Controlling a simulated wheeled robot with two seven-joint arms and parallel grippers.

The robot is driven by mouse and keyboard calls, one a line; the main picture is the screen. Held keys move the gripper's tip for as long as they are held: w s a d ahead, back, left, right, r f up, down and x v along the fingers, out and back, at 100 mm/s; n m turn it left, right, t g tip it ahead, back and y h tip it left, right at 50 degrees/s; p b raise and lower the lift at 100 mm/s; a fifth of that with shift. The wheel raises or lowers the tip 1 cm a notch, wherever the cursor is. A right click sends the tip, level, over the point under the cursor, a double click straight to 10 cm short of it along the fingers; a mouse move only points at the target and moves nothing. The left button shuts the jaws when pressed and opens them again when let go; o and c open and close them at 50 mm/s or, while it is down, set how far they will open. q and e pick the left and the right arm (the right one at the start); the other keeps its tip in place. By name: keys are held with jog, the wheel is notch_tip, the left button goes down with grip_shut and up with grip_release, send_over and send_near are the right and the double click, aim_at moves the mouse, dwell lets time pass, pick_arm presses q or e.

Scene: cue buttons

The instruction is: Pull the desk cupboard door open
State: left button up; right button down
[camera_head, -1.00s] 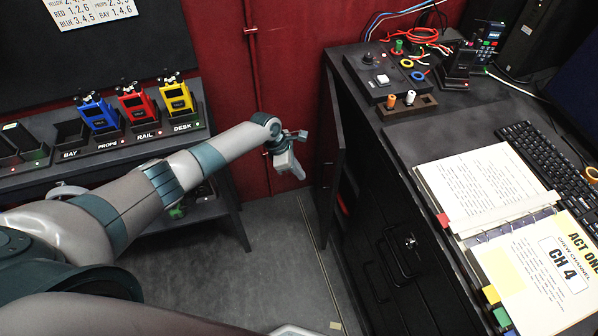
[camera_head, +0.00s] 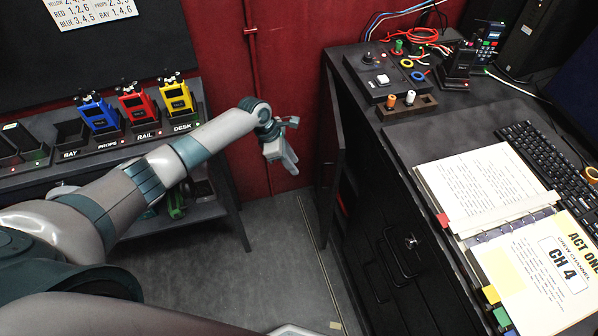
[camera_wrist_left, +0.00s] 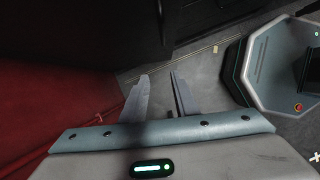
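The cupboard door (camera_head: 331,150) of the dark desk (camera_head: 440,118) stands ajar, swung out at the desk's left side, with a dark gap between it and the cupboard front. A little red shows inside the gap. My left gripper (camera_head: 286,166) is left of the door, apart from it, pointing down over the floor. In the left wrist view my left gripper (camera_wrist_left: 160,78) is open, with nothing between its fingers. A dark panel shows ahead of it there; I cannot tell whether it is the door. My right gripper is not in view.
Drawers with handles (camera_head: 405,250) face the floor right of the door. A shelf (camera_head: 150,145) with blue, red and yellow radios stands at left. A red wall (camera_head: 285,60) is behind. The grey floor (camera_head: 265,265) between shelf and desk is clear.

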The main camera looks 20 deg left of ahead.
pick_arm(q)
jog(key=b+v, duration=0.1)
jog(key=v, duration=1)
jog(key=shift+r, duration=0.25)
jog(key=shift+s, duration=0.1)
